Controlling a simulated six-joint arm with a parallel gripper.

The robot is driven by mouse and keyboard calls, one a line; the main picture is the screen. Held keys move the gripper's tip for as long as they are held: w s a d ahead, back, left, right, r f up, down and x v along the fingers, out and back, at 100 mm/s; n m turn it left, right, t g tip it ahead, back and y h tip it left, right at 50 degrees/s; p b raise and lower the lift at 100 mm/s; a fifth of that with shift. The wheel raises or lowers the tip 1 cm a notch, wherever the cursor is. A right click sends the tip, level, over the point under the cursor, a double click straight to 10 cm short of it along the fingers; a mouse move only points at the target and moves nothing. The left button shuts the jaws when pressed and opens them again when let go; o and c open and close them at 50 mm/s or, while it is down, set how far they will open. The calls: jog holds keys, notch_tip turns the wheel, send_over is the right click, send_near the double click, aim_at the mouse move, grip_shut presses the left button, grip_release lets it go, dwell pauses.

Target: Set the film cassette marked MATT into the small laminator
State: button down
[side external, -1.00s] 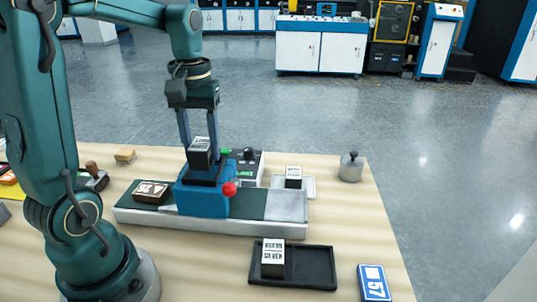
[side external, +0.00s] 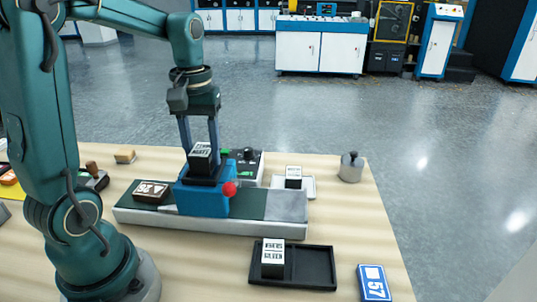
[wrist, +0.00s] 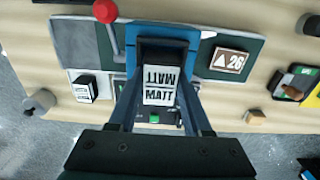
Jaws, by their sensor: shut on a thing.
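The film cassette marked MATT (wrist: 161,86) is a black block with a white label, its word printed twice. My gripper (wrist: 160,115) is shut on it, with a finger on each side. In the side view the cassette (side external: 201,157) is at the top of the small blue laminator (side external: 203,197), over its dark top opening; I cannot tell how far it sits in. The laminator's blue body (wrist: 178,33) also shows in the wrist view.
A black tray (side external: 318,267) holds another labelled cassette (side external: 273,257). A further cassette (side external: 293,177) stands on a pale tray behind the laminator. A brown block marked 26 (side external: 151,191) lies on the laminator's bed. A metal weight (side external: 351,166) and a blue 57 card (side external: 374,282) are at the right.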

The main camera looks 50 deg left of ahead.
aim_at(202, 150)
jog(key=shift+f, duration=0.3)
jog(key=shift+c, duration=1.3)
grip_release()
jog(key=shift+o, duration=1.3)
jog(key=shift+r, duration=3.45)
